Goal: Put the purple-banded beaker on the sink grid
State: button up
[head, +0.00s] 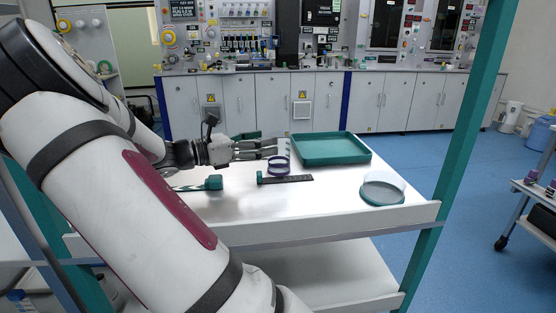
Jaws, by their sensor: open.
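A clear beaker with purple bands (278,168) stands upright on the white table top, left of the teal tray. My gripper (277,149) reaches in from the left, with its fingers level and spread at the beaker's upper part. Whether the fingers are around the beaker or just beside it, and whether they touch it, I cannot tell at this size. My gripper is open. I cannot make out a sink grid in this view.
An empty teal tray (331,149) lies at the table's back. A clear round dish on a teal base (382,191) is at right. A dark ruler-like strip (288,179) and a teal-ended tool (214,183) lie in front. A cart at right holds purple-banded items (531,178).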

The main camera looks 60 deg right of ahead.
jog(key=shift+w+d+b+x, duration=0.15)
jog(key=shift+b+x, duration=0.5)
jog(key=shift+x, duration=0.7)
jog(key=shift+w+d+b+x, duration=0.15)
jog(key=shift+b+x, duration=0.5)
jog(key=shift+x, duration=0.65)
jog(key=shift+a+f, duration=0.15)
jog(key=shift+f, duration=0.05)
jog(key=shift+c, duration=0.4)
jog(key=c, duration=1.5)
jog(key=shift+r, duration=0.1)
